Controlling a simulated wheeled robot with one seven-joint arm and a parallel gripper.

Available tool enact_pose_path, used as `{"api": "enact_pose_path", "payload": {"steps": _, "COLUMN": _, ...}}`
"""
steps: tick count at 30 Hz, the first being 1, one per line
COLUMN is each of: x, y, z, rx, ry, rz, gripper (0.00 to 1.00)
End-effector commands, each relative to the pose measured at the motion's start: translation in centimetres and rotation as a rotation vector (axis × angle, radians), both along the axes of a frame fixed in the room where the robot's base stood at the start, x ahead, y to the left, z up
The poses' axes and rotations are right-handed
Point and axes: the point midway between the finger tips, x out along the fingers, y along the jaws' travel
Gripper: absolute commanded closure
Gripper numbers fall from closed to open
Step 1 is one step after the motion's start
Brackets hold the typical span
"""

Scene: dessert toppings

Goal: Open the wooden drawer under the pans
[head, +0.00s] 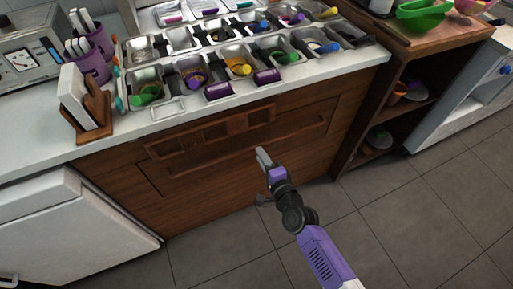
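The wooden drawer front (297,131) is a brown panel set in the cabinet face, below the counter that carries the pans. The metal pans (147,88) sit in rows on the counter above and hold toppings and colored scoops. My gripper (262,156) is in front of the drawer's lower middle, its pale tip pointing at the wood. I cannot tell whether it touches the front, or whether its fingers are open. Nothing is visibly held.
A white appliance (70,232) stands left of the cabinet. An open wooden shelf (398,70) with bowls stands to the right. A wooden holder (88,125) is on the counter's left end. The grey tiled floor (420,200) is clear in front and to the right.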

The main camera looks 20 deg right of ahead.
Motion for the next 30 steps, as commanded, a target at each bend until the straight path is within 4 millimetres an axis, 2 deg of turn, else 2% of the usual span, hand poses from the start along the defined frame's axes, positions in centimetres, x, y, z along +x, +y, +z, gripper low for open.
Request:
{"api": "enact_pose_path", "payload": {"steps": 3, "x": 2.0, "y": 0.1, "z": -0.6, "rx": -0.001, "ry": -0.002, "rz": 0.001, "gripper": 0.76}}
{"api": "enact_pose_path", "payload": {"steps": 9, "x": 4.4, "y": 0.0, "z": -1.0, "rx": -0.003, "ry": -0.002, "rz": 0.000, "gripper": 0.76}}
{"api": "enact_pose_path", "payload": {"steps": 14, "x": 5.2, "y": 0.0, "z": -1.1, "rx": -0.005, "ry": -0.001, "rz": 0.001, "gripper": 0.76}}
{"api": "enact_pose_path", "payload": {"steps": 21, "x": 5.2, "y": 0.0, "z": -1.0, "rx": -0.005, "ry": 0.000, "rz": 0.001, "gripper": 0.76}}
{"api": "enact_pose_path", "payload": {"steps": 25, "x": 5.2, "y": 0.0, "z": -1.0, "rx": -0.005, "ry": 0.000, "rz": 0.001, "gripper": 0.99}}
{"api": "enact_pose_path", "payload": {"steps": 30, "x": 5.2, "y": 0.0, "z": -1.0, "rx": -0.005, "ry": 0.000, "rz": 0.001, "gripper": 1.00}}
